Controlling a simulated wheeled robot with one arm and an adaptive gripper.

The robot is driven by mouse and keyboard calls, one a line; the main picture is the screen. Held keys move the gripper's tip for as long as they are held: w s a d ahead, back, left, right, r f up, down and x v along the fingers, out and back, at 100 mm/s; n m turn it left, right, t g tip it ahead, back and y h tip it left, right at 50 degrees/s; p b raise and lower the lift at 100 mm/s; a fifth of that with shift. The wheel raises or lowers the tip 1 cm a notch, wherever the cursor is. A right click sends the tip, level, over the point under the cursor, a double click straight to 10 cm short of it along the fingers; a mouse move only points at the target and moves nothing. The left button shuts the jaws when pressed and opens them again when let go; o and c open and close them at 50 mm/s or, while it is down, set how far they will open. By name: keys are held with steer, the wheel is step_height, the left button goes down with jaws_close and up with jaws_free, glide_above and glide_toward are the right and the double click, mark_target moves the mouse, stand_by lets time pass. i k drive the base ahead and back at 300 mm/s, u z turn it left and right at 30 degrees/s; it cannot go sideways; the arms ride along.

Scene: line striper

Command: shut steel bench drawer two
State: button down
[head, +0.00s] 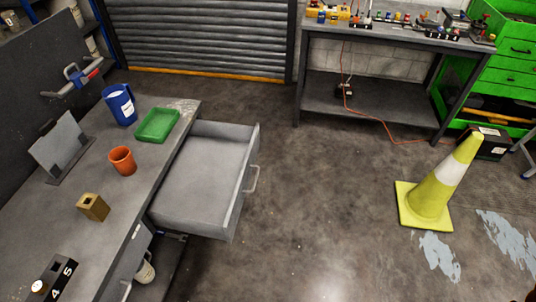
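A grey steel bench (110,185) fills the left side of the head view. One drawer (195,185) is pulled far out to the right from under its top. The drawer looks empty inside, and its pale bar handle (252,179) is on the right-hand front face. I cannot read a number on this drawer. Another handle (126,291) shows on the bench's front near the bottom edge, where the face looks flush. My gripper is not in view.
On the bench stand a blue jug (120,105), a green tray (158,125), an orange cup (122,161) and a brass-coloured block (93,207). A yellow cone (430,190) stands at the right. The floor (320,210) between drawer and cone is clear.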

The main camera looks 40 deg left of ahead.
mark_target(203, 191)
steer(key=u, duration=2.7)
steer(key=k, duration=0.3)
steer(key=u, duration=0.2)
steer(key=i, duration=0.45)
